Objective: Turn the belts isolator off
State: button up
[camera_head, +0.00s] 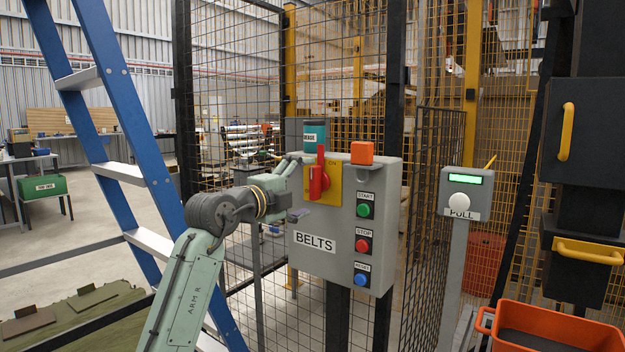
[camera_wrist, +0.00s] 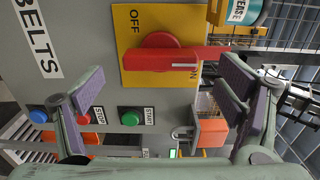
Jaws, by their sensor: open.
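The belts isolator is a red rotary handle (camera_head: 325,181) on a yellow plate (camera_head: 334,193), on a grey box (camera_head: 345,262) labelled BELTS. The handle's long bar stands upright in the head view. In the wrist view, which is turned sideways, the red handle (camera_wrist: 160,60) points right, towards the ON mark; OFF is printed at the plate's upper left. My gripper (camera_head: 296,187) is open and empty at the box's left front. In the wrist view my gripper (camera_wrist: 163,78) has its fingers spread, the right one near the handle's end; I cannot tell if it touches.
Green START (camera_head: 363,211), red STOP (camera_head: 362,245) and blue (camera_head: 361,280) buttons line the box's right side. An orange block (camera_head: 362,152) and a teal grease tin (camera_head: 315,135) are at its top. A blue ladder (camera_head: 130,175) stands left, a PULL post (camera_head: 462,205) right, mesh fencing behind.

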aim_at(311, 184)
jog(key=shift+p+x, duration=0.5)
jog(key=shift+x, duration=1.85)
jog(key=c, duration=1.1)
jog(key=shift+c, duration=0.2)
